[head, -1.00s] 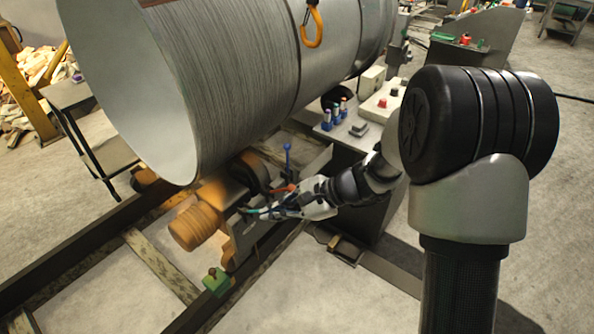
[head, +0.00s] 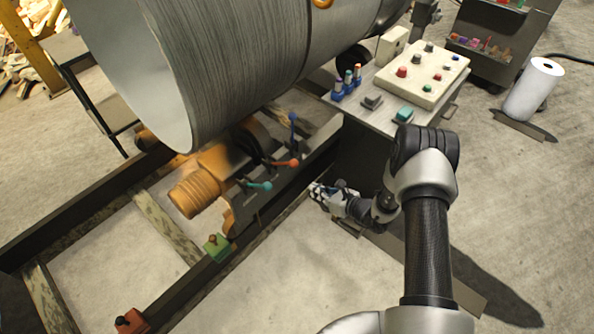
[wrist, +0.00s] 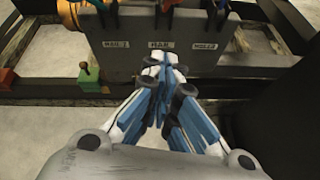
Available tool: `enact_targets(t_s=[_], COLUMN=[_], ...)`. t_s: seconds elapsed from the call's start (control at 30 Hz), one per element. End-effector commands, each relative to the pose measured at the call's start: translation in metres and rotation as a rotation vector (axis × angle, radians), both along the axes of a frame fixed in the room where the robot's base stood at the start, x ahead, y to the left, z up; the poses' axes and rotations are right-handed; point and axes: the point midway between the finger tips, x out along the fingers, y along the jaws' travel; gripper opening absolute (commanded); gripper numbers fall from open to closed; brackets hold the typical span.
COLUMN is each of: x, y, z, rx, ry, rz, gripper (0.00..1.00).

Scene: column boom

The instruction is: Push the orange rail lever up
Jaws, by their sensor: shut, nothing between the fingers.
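The orange rail lever (head: 288,163) sticks out sideways from the bracket under the big drum in the head view. A teal-knobbed lever (head: 257,185) on its left also lies out sideways, and a blue-knobbed lever (head: 292,120) behind stands upright. My gripper (head: 316,190) is shut and empty, to the right of and nearer than the orange lever, apart from it. In the wrist view my gripper (wrist: 165,62) points at the labelled grey plate (wrist: 130,55); lever stems show at the top edge, but their knobs are out of frame.
The large grey drum (head: 225,60) overhangs the levers. A control desk (head: 385,120) with buttons stands right of them. A green block (head: 216,247) and a red block (head: 130,320) sit on the dark rail. The floor in front is clear.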

Motion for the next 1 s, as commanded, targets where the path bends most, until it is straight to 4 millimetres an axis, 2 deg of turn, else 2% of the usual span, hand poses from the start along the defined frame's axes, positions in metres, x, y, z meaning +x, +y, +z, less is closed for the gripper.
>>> enact_targets(t_s=[0.37,0.47,0.87,0.9,1.0], x=[0.004,0.012,0.06,0.066,0.073], y=[0.005,0.015,0.072,0.073,0.078], z=[-0.004,-0.011,-0.049,-0.037,-0.026], rx=[-0.002,-0.002,-0.001,-0.001,-0.001], ry=[-0.002,-0.002,-0.003,-0.007,-0.004], rz=[0.004,0.006,0.007,0.004,0.004], gripper=[0.0,0.0,0.0,0.0,0.0])
